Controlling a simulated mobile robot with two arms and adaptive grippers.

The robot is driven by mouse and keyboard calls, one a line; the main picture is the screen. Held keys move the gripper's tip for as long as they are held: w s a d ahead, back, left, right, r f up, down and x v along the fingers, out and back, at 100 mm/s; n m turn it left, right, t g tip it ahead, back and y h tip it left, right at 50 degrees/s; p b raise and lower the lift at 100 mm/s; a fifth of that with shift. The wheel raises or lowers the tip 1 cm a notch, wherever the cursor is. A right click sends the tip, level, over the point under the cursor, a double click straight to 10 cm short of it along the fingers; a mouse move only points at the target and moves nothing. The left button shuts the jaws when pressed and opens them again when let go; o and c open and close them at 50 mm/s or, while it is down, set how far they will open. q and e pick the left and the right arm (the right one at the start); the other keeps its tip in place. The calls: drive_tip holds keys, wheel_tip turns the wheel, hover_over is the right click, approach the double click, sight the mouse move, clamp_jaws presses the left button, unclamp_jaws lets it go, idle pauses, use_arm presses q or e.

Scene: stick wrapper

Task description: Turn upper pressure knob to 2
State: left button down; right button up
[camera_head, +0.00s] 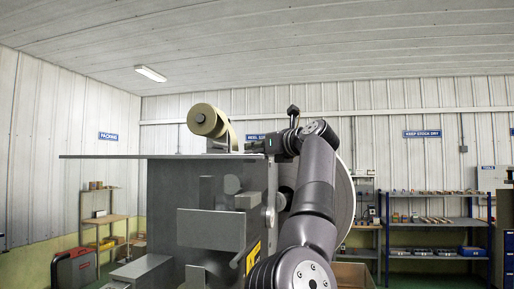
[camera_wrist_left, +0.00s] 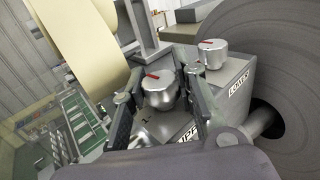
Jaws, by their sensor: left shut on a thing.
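The upper pressure knob (camera_wrist_left: 160,92) is a silver round knob with a red pointer mark on top. In the left wrist view it stands between the two dark fingers of my left gripper (camera_wrist_left: 157,88), which is shut on it. The lower pressure knob (camera_wrist_left: 211,54), also silver with a red mark, stands to the right, above a "LOWER" label. In the head view my left gripper (camera_head: 261,146) is at the machine's top; the knobs cannot be made out there. My right gripper is not in view.
The grey wrapping machine (camera_head: 212,228) fills the middle. A tan roll (camera_head: 209,121) sits above its top plate (camera_head: 105,157), close to my left gripper. A large grey disc (camera_wrist_left: 285,80) is at the right in the wrist view. Shelves (camera_head: 432,222) stand far behind.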

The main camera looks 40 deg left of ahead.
use_arm(q)
drive_tip(key=shift+r+n+g, duration=0.1)
drive_tip(key=shift+n+g, duration=0.2)
drive_tip(key=shift+g, duration=0.2)
drive_tip(key=c, duration=1.3)
unclamp_jaws()
drive_tip(key=shift+d, duration=0.1)
drive_tip(key=shift+d, duration=0.1)
drive_tip(key=d, duration=0.4)
drive_tip(key=s+d, duration=0.1)
drive_tip(key=d, duration=0.6)
drive_tip(key=shift+s+d, duration=0.3)
drive_tip(key=shift+s, duration=0.1)
drive_tip(key=shift+o, duration=0.3)
